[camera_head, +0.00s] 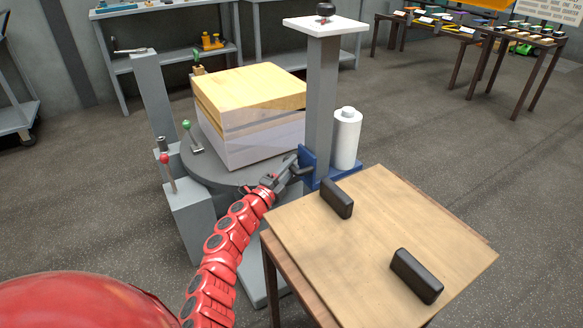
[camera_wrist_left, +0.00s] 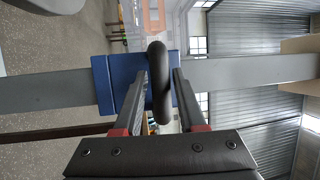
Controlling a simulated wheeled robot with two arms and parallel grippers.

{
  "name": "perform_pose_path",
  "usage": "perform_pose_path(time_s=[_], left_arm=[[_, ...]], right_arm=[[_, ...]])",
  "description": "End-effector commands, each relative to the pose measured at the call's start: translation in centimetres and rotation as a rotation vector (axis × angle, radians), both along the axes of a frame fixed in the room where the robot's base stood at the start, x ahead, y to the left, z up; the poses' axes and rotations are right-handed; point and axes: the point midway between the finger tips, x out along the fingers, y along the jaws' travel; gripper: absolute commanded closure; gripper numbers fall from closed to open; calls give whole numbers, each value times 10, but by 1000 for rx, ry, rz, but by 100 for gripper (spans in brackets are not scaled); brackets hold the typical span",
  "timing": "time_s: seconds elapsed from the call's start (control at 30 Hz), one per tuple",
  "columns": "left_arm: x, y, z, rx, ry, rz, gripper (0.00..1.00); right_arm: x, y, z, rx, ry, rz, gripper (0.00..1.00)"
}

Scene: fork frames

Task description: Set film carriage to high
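The blue film carriage (camera_head: 308,163) sits low on the grey mast (camera_head: 321,95), with the white film roll (camera_head: 346,138) upright on it. A dark handle (camera_wrist_left: 158,90) sticks out from the carriage's blue plate (camera_wrist_left: 104,85) in the left wrist view. My left gripper (camera_head: 285,172) is at the handle, on the left side of the carriage in the head view. In the wrist view its two fingers (camera_wrist_left: 160,78) stand apart on either side of the handle, and it looks open. My right gripper is not in view.
A wooden table (camera_head: 375,225) with two black blocks (camera_head: 416,275) stands close to the right of my left arm. A wrapped box load (camera_head: 250,115) sits on the round turntable (camera_head: 205,165). A lever with a red knob (camera_head: 165,160) stands left.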

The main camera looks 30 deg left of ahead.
Motion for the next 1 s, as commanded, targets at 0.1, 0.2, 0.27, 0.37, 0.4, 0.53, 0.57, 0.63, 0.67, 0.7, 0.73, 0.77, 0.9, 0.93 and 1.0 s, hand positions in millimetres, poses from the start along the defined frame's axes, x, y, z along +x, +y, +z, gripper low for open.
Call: perform_pose_path(time_s=[0.1,0.2,0.27,0.37,0.4,0.53,0.57,0.63,0.67,0.7,0.73,0.77,0.9,0.93,1.0], left_arm=[[0,0,0,0,0,0,43],[0,0,0,0,1,-1,43],[0,0,-1,0,1,-1,43],[0,0,-1,0,1,-1,43],[-1,0,-1,1,1,-1,43],[-11,3,-3,4,3,1,43],[-14,3,-3,4,2,0,43],[-24,3,-4,4,2,-1,43],[-29,4,-6,3,5,1,43],[-37,6,-8,2,7,3,43],[-44,7,-7,2,4,2,43],[-50,8,-8,1,3,1,43],[-87,13,-14,0,5,3,43],[-95,14,-16,-1,6,2,43],[-112,16,-18,0,3,2,43]], right_arm=[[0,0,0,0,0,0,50],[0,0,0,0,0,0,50],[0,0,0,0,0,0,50],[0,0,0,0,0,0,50],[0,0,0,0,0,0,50],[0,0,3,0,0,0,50],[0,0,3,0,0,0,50],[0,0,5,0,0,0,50],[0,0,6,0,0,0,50],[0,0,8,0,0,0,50],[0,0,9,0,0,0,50],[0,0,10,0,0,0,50],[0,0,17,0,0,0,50],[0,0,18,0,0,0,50],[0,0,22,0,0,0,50]])
